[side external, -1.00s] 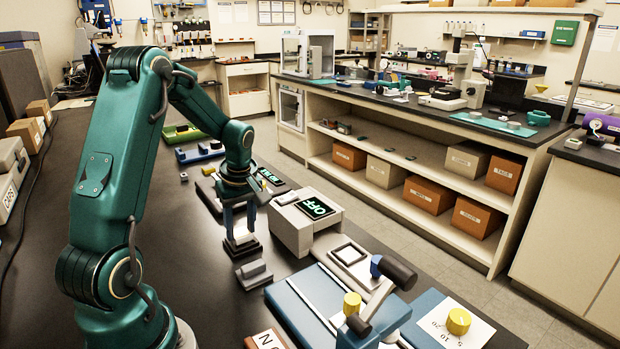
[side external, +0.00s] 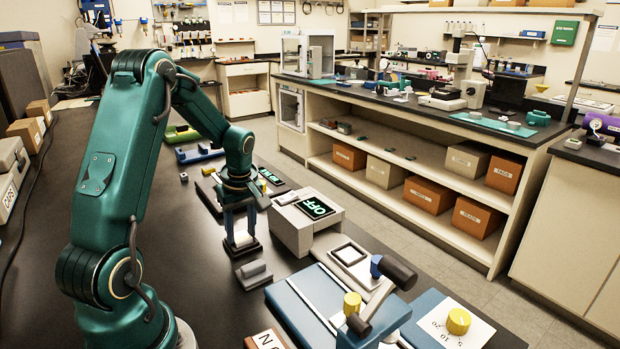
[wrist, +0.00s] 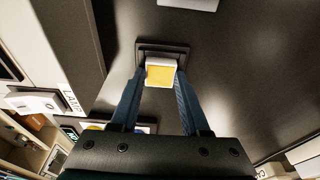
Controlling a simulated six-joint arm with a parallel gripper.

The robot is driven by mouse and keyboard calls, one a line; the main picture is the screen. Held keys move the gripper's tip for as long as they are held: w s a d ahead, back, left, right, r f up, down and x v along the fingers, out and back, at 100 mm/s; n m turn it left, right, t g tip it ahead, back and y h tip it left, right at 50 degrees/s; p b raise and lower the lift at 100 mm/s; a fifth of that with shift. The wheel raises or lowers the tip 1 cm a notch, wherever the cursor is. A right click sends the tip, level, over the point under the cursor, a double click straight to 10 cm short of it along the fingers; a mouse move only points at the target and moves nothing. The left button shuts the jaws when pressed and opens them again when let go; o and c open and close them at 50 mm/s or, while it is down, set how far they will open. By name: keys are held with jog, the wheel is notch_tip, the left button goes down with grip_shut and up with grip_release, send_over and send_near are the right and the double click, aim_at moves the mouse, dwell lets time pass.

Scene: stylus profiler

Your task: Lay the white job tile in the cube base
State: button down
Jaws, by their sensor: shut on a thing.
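The white job tile (wrist: 160,73) is a small white block with a yellow-orange face in the wrist view. It sits between the tips of my gripper (wrist: 161,82), whose two blue fingers are shut on it. A dark, stepped square base (wrist: 148,46) lies just beyond and around the tile there. In the side view my gripper (side external: 240,238) points down with the white tile (side external: 243,238) low at its tips, over the dark base (side external: 241,251). Whether the tile touches the base is hidden by the fingers. I cannot tell for certain which part is the cube base.
A small grey block (side external: 254,271) lies just in front. A blue-bedded device with a dark-handled lever (side external: 397,272) is nearer the camera. Dark bench is clear on the left.

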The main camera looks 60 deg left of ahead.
jog(key=shift+r, duration=0.1)
jog(key=shift+r, duration=0.75)
jog(key=c, duration=0.9)
grip_release()
grip_shut()
jog(key=shift+f, duration=0.35)
dwell(0.8)
jog(key=shift+f, duration=0.35)
jog(key=shift+f, duration=0.15)
dwell(0.5)
dwell(0.4)
